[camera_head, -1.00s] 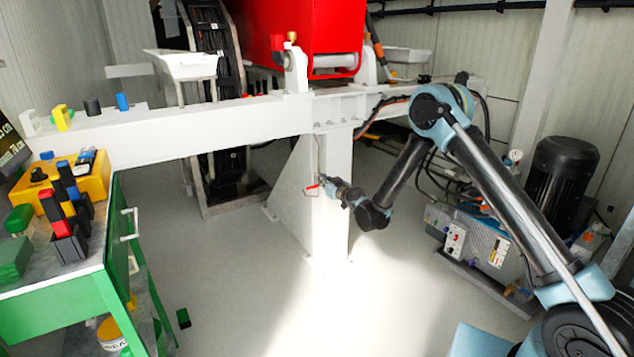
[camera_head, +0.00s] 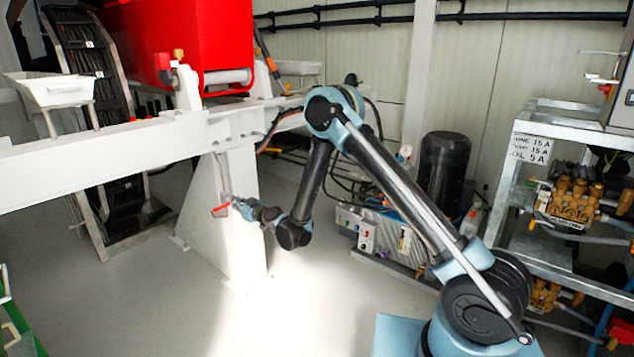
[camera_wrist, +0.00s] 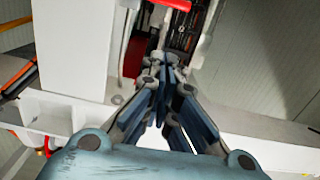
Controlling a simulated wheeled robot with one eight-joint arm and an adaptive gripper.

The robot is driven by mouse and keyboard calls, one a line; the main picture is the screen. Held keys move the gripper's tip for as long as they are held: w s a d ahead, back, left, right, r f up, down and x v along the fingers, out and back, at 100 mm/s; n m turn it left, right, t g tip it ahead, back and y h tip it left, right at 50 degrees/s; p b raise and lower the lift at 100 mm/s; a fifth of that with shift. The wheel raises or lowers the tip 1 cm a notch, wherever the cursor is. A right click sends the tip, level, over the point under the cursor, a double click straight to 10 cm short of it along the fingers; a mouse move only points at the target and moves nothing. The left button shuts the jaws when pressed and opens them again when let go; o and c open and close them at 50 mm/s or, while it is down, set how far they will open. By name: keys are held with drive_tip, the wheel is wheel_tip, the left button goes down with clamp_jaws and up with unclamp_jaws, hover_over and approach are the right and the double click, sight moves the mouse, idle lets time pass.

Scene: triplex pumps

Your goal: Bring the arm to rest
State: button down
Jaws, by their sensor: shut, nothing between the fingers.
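My arm is bent at the elbow, with its lower link hanging toward the white post (camera_head: 228,185). My gripper (camera_head: 238,204) is at the end of it, in front of the post and close to a small red handle (camera_head: 219,209). I cannot tell from the head view whether it touches the handle. In the wrist view my gripper (camera_wrist: 165,70) shows its blue-grey fingers together, with nothing between them.
A long white beam (camera_head: 100,160) crosses the left, with a red tank (camera_head: 165,40) above it. A black motor (camera_head: 443,165) stands behind my arm. A metal rack (camera_head: 515,180) with brass pumps (camera_head: 570,200) is at the right.

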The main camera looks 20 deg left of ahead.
drive_tip(key=w+d+r+h, duration=0.1)
drive_tip(key=w+d+r, duration=0.3)
drive_tip(key=d+r, duration=0.35)
drive_tip(key=w+d+r+h, duration=0.1)
drive_tip(key=w+d+r, duration=0.3)
drive_tip(key=d+r, duration=0.4)
drive_tip(key=s+d+r+m+g+h, duration=0.1)
drive_tip(key=d+r+m+h, duration=0.1)
drive_tip(key=d, duration=0.9)
drive_tip(key=s+d+r+m+h, duration=0.1)
drive_tip(key=d+r+h, duration=0.1)
drive_tip(key=d, duration=1)
drive_tip(key=s+d+f+m+h, duration=0.15)
drive_tip(key=s+d, duration=0.25)
drive_tip(key=d, duration=0.4)
drive_tip(key=s+d+m+g+h, duration=0.1)
drive_tip(key=s+d+h, duration=0.1)
drive_tip(key=s+d, duration=0.4)
drive_tip(key=s+d+f+m+h, duration=0.1)
drive_tip(key=s+d+m+h, duration=0.15)
drive_tip(key=d, duration=0.65)
drive_tip(key=s+d+f+m+g+h, duration=0.1)
drive_tip(key=s+d+f, duration=0.3)
drive_tip(key=s+d, duration=0.5)
drive_tip(key=s+d+f+m+g+h, duration=0.2)
drive_tip(key=s+d+f+m, duration=0.2)
drive_tip(key=s+d, duration=0.4)
drive_tip(key=s, duration=0.3)
drive_tip(key=shift+s+d+f+h, duration=0.15)
drive_tip(key=shift+d+h, duration=0.25)
